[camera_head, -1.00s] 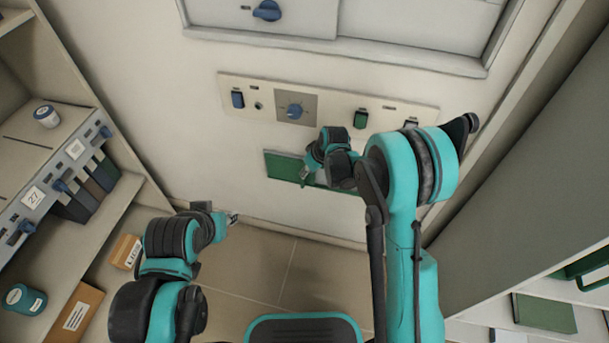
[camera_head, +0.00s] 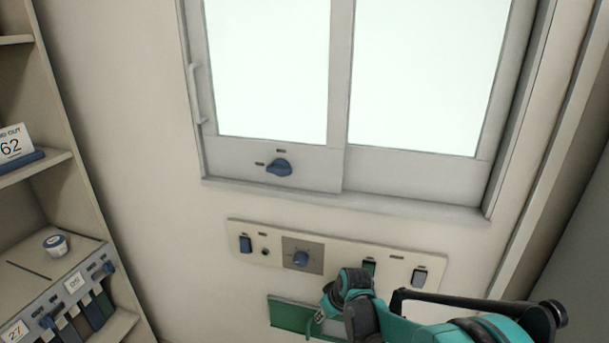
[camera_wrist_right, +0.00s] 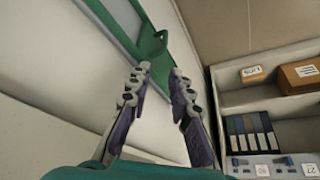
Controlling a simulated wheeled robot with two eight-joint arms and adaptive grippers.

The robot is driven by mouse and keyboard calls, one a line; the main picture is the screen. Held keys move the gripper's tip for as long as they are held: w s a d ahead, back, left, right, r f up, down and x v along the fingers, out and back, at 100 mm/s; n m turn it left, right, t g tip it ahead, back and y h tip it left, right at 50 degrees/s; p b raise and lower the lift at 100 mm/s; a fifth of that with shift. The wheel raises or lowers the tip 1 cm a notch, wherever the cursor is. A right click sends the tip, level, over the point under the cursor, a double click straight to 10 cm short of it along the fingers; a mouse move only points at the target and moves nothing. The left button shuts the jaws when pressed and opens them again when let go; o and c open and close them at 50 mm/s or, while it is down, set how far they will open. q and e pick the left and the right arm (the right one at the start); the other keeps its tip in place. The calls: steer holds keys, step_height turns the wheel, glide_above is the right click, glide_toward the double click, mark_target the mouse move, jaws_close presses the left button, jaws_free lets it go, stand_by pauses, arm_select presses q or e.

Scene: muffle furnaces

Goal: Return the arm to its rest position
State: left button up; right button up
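My right arm shows at the bottom right of the head view. Its gripper (camera_head: 318,322) is small there and lies in front of the green panel (camera_head: 288,314) low on the wall. In the right wrist view my right gripper (camera_wrist_right: 157,72) has its two fingers apart, with nothing held between them. A green handle (camera_wrist_right: 153,48) on the panel lies just beyond the fingertips; I cannot tell if they touch it. My left arm and gripper are in neither view.
Shelves (camera_head: 65,260) stand at the left. A cardboard box (camera_wrist_right: 300,76) shows in the right wrist view.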

steer(key=s+d+r+m+t+h, duration=0.15)
steer(key=s+d+r+m, duration=0.4)
steer(key=s+r, duration=0.7)
steer(key=s+d+m+t+h, duration=0.1)
steer(key=s+d, duration=0.5)
steer(key=s, duration=0.6)
steer(key=shift+t, duration=0.35)
steer(key=shift+s+d+f, duration=0.1)
steer(key=shift+f, duration=0.05)
